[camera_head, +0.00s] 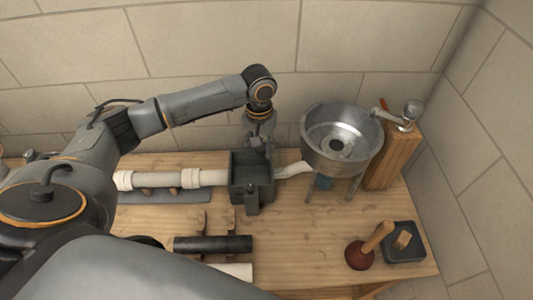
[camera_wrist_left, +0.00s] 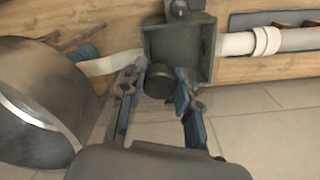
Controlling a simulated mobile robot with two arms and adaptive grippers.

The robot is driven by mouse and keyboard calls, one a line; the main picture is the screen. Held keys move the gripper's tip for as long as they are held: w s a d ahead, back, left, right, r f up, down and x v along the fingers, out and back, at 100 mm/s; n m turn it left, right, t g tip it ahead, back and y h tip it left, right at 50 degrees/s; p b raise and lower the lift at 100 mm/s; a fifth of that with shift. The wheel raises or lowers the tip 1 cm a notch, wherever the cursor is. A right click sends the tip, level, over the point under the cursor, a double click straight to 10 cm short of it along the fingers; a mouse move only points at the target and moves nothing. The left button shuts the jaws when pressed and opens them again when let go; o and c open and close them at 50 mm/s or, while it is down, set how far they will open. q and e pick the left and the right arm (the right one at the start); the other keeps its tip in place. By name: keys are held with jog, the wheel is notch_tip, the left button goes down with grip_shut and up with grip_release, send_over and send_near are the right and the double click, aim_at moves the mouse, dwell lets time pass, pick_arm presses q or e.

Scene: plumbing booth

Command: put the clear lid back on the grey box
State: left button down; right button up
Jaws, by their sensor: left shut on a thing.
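The grey box (camera_head: 237,187) stands on the bench between a white pipe and the sink's drain pipe. It also shows in the left wrist view (camera_wrist_left: 212,50), its dark inside visible. My left gripper (camera_head: 258,146) points down over the back of the box. In the left wrist view its fingers (camera_wrist_left: 158,92) are on either side of a dark round knob (camera_wrist_left: 158,80), which they grip. The knob appears to belong to the clear lid, but the lid's transparent plate and edges cannot be made out. Whether the lid touches the box cannot be told. My right gripper is not in view.
A metal sink bowl (camera_head: 345,155) on legs stands close right of the box, beside a wooden post (camera_head: 395,158) with a tap. White pipe (camera_head: 155,179) runs left. A plunger (camera_head: 360,255), a dark tray (camera_head: 405,250) and a black pipe (camera_head: 213,244) lie in front.

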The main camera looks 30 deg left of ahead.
aim_at(248, 145)
pick_arm(q)
jog(key=a, duration=0.1)
jog(key=w+a+p, duration=0.1)
jog(key=a, duration=0.1)
jog(key=a+f+p, duration=0.1)
jog(key=a, duration=0.1)
jog(key=shift+w, duration=0.35)
jog(key=shift+w+a+f, duration=0.1)
jog(key=shift+a+f, duration=0.15)
jog(key=shift+a, duration=0.05)
jog(key=shift+f+b, duration=0.25)
jog(key=shift+b, duration=0.1)
jog(key=shift+f, duration=0.1)
jog(key=shift+d+f+b, duration=0.1)
jog(key=shift+f+b, duration=0.05)
jog(key=shift+b, duration=0.25)
notch_tip(248, 145, down, 4)
jog(key=b, duration=0.5)
jog(key=shift+f, duration=0.3)
notch_tip(248, 145, down, 3)
jog(key=shift+f, duration=0.1)
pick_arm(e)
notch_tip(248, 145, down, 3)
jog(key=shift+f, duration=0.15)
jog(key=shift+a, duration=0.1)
pick_arm(q)
jog(key=shift+f, duration=0.4)
